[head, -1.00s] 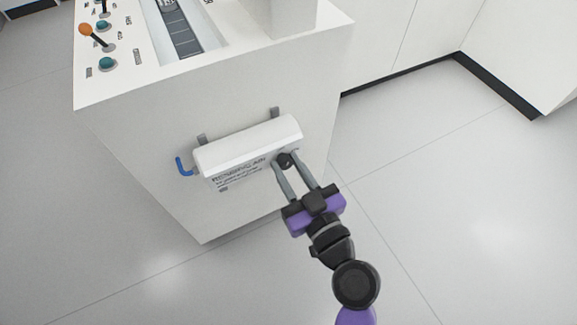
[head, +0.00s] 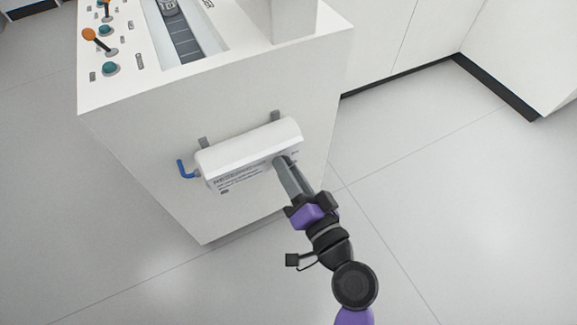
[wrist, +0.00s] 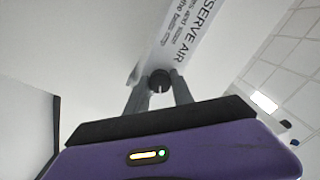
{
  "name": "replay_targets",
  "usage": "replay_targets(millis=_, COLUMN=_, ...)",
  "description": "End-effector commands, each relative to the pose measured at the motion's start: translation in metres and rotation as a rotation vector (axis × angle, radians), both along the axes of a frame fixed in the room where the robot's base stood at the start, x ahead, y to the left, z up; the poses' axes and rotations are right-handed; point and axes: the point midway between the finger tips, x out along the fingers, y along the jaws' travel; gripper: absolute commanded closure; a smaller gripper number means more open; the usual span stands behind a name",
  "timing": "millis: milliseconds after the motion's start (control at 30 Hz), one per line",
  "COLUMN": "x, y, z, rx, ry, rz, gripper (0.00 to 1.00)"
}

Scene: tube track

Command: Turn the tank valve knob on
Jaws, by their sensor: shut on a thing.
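The tank (head: 250,145) is a white box-like cylinder held on the side of a white cabinet, with printed text on its front. In the wrist view its label (wrist: 190,35) reads "SERVE AIR" in part. The black valve knob (wrist: 159,81) sits on the tank between my fingertips. My gripper (head: 285,164) reaches the tank's right end in the head view and hides the knob there. In the wrist view my gripper (wrist: 160,88) is shut on the knob, one grey finger on each side. The gripper is rolled, so its fingers nearly overlap in the head view.
The white cabinet (head: 150,150) carries orange-topped levers (head: 89,34) and teal buttons (head: 109,69) on top. A blue hook-shaped pipe (head: 184,169) sticks out at the tank's left end. Grey brackets (head: 275,116) hold the tank. The floor to the right is clear.

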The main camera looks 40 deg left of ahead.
Motion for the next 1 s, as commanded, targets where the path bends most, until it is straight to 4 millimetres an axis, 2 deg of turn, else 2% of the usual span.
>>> replay_targets(millis=200, x=0.0, y=-0.001, z=0.0006, rx=0.07, ry=0.176, rz=-0.002, gripper=1.0)
replay_targets(millis=500, x=0.0002, y=-0.0013, z=-0.0004, rx=0.142, ry=0.348, rz=-0.002, gripper=1.0)
replay_targets(millis=1000, x=-0.0003, y=-0.0009, z=-0.0014, rx=0.178, ry=0.434, rz=-0.001, gripper=1.0)
